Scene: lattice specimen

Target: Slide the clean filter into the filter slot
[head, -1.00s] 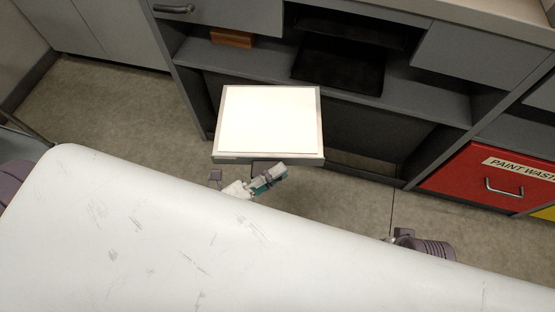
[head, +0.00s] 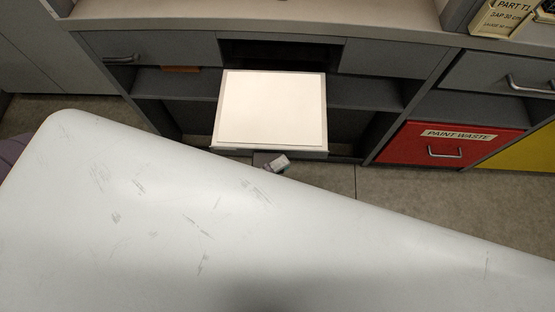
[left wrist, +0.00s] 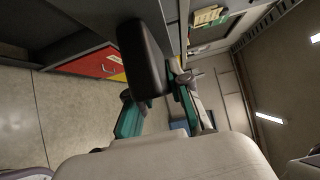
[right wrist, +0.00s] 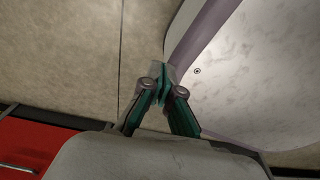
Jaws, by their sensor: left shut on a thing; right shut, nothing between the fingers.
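The clean filter (head: 272,108) is a flat white panel with a grey frame. It lies roughly level in front of the grey cabinet, just below the dark filter slot (head: 280,52) between two drawer fronts. The filter's far edge overlaps the view of the slot's lower part, so I cannot tell whether it touches. My left gripper (head: 275,163) is at the filter's near edge, mostly hidden. The left wrist view shows its fingers (left wrist: 158,95) shut on a dark block-like part of the filter. My right gripper (right wrist: 163,84) is shut and empty, over the floor.
Grey drawers (head: 150,47) and an open shelf (head: 375,93) flank the slot. A brown block (head: 181,69) lies on the left shelf. A red paint waste drawer (head: 445,145) and a yellow front (head: 530,148) are at the right. The floor (head: 330,183) before the cabinet is clear.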

